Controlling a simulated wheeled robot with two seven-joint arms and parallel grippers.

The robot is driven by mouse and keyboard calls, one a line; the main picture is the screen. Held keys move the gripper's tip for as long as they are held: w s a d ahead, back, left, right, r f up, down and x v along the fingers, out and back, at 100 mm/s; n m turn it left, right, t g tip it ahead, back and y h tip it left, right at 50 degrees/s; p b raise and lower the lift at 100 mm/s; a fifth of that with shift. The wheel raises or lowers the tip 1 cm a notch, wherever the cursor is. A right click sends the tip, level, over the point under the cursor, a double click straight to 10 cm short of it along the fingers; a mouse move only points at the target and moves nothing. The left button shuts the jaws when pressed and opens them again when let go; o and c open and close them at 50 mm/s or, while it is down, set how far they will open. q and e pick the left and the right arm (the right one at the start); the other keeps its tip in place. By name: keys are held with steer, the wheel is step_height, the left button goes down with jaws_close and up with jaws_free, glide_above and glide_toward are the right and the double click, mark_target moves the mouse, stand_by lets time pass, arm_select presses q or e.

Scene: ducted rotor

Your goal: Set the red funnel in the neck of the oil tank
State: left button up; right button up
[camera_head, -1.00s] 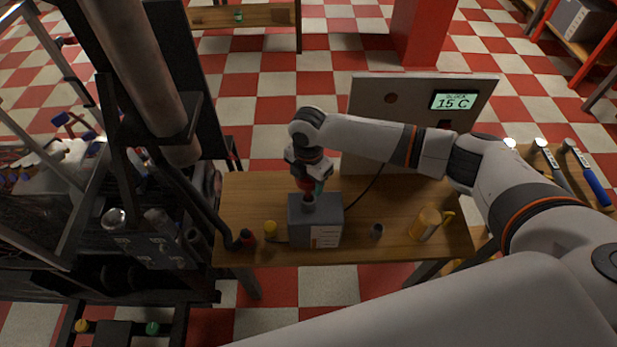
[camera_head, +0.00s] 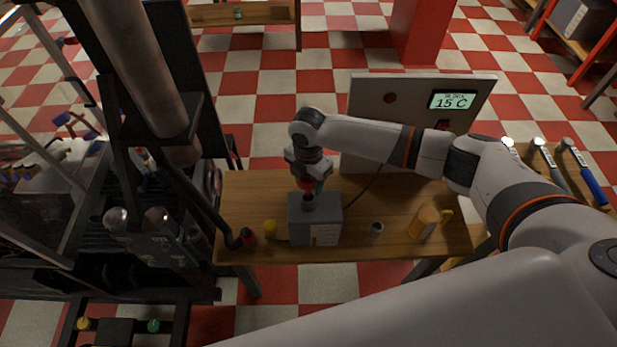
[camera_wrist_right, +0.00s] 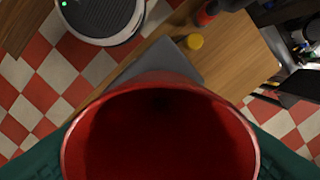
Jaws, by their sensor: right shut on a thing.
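The grey box-shaped oil tank (camera_head: 315,222) stands on the wooden table in the head view. Its grey top also shows behind the funnel in the right wrist view (camera_wrist_right: 140,66). My right gripper (camera_head: 308,186) is over the tank top, shut on the red funnel (camera_head: 306,188). In the right wrist view the funnel's wide red mouth (camera_wrist_right: 160,135) fills the lower middle, with green finger pads at both sides. The funnel's lower end is at the tank's top, around the neck. The funnel hides the neck, so I cannot tell how deep it sits. My left gripper is not in view.
A panel with a display (camera_head: 453,101) stands behind. Dark machinery stands close at left.

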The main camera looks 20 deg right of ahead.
mark_target(308, 192)
steer(key=shift+f, duration=0.1)
steer(key=shift+f+b, duration=1.95)
steer(key=shift+f, duration=0.95)
steer(key=o, duration=1.1)
steer(key=shift+c, duration=0.2)
step_height(308, 192, up, 12)
steer(key=shift+r+b, duration=0.1)
steer(key=shift+b, duration=0.6)
